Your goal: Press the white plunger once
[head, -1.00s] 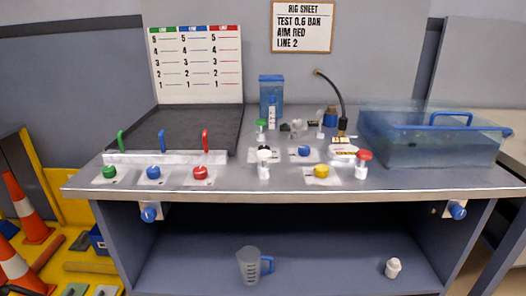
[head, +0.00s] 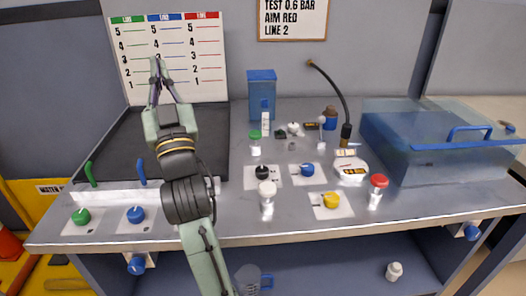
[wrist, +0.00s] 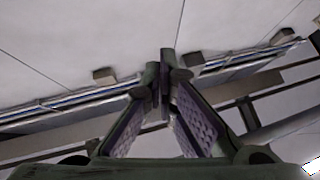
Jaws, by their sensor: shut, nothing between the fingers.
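The white plunger (head: 267,189) is most likely the white cap on a short white post near the front middle of the bench, in the head view. It stands upright. My gripper (head: 156,64) is raised at the left, in front of the board with coloured columns, and points upward. It is well apart from the plunger, to its left. In the wrist view the fingertips (wrist: 166,75) meet with nothing between them. The wrist view shows ceiling and pipes, not the plunger.
A similar red-capped post (head: 378,182) stands right of the plunger and a green-capped one (head: 255,137) behind it. Black (head: 262,172), blue (head: 307,170) and yellow (head: 332,199) knobs sit close by. A blue tank (head: 430,150) fills the right. My arm hides the red valve area.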

